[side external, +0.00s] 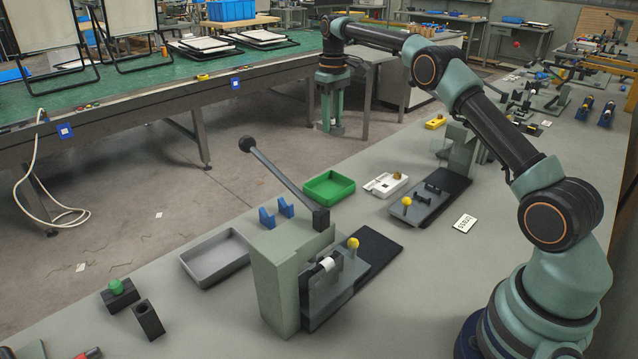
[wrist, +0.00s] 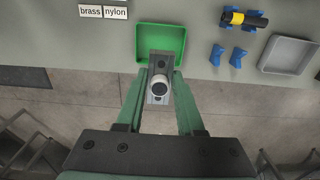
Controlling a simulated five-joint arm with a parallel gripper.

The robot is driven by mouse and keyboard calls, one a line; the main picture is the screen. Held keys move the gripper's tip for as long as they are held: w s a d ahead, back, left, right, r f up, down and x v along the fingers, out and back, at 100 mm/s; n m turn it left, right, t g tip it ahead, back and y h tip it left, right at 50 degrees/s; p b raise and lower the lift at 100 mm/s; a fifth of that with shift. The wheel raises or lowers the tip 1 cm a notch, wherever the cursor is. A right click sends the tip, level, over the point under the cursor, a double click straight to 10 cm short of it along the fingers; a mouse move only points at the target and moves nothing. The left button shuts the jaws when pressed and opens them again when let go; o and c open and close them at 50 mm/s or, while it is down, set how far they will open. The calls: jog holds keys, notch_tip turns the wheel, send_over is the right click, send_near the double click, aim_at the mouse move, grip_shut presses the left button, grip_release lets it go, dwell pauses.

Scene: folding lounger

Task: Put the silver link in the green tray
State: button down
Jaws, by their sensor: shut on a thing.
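My gripper (side external: 331,131) points down, high above the bench's far edge in the side external view. In the wrist view my gripper (wrist: 160,90) is shut on the silver link (wrist: 160,62), with a green finger on each side of it. The link is a grey metal bar with a dark hole and a white-and-black round part in its middle. The green tray (side external: 329,187) lies empty on the bench near its edge. In the wrist view the tray (wrist: 145,40) is behind the link, whose end overlaps the tray's inside and lower rim. The link is too small to make out clearly in the side external view.
A lever press (side external: 278,270) with a long black handle stands in front of the green tray. A grey tray (side external: 215,258) and blue cradles (side external: 267,218) lie left of it. A white fixture (side external: 385,184) is right of the green tray. Beyond the bench edge is open floor.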

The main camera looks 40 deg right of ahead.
aim_at(331, 192)
notch_tip(331, 192, down, 18)
jog(key=shift+r, duration=0.1)
dwell(0.4)
jog(key=c, duration=0.5)
grip_release()
jog(key=shift+f, duration=0.25)
jog(key=shift+r, duration=0.1)
